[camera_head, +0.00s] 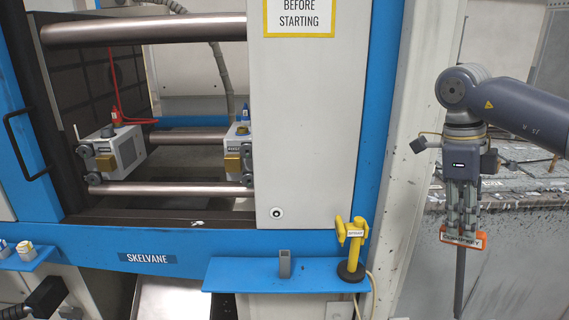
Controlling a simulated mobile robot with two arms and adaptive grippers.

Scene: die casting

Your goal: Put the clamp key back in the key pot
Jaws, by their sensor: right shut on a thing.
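The clamp key (460,275) has an orange-and-white labelled head and a long dark shaft. My right gripper (461,228) is shut on its head at the right, and the shaft hangs nearly upright, tip down. The key is in the air in front of the grey wall and clear of the blue shelf. A small grey square holder, which looks like the key pot (285,265), stands upright on the blue shelf (238,277), left of the key. I cannot see into its opening. My left gripper is not in view.
A yellow tool (352,240) on a black base stands at the shelf's right end, between holder and key, with a pale cable. The machine's white door panel (303,130) rises behind the shelf. A dark part (45,297) at lower left is unclear.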

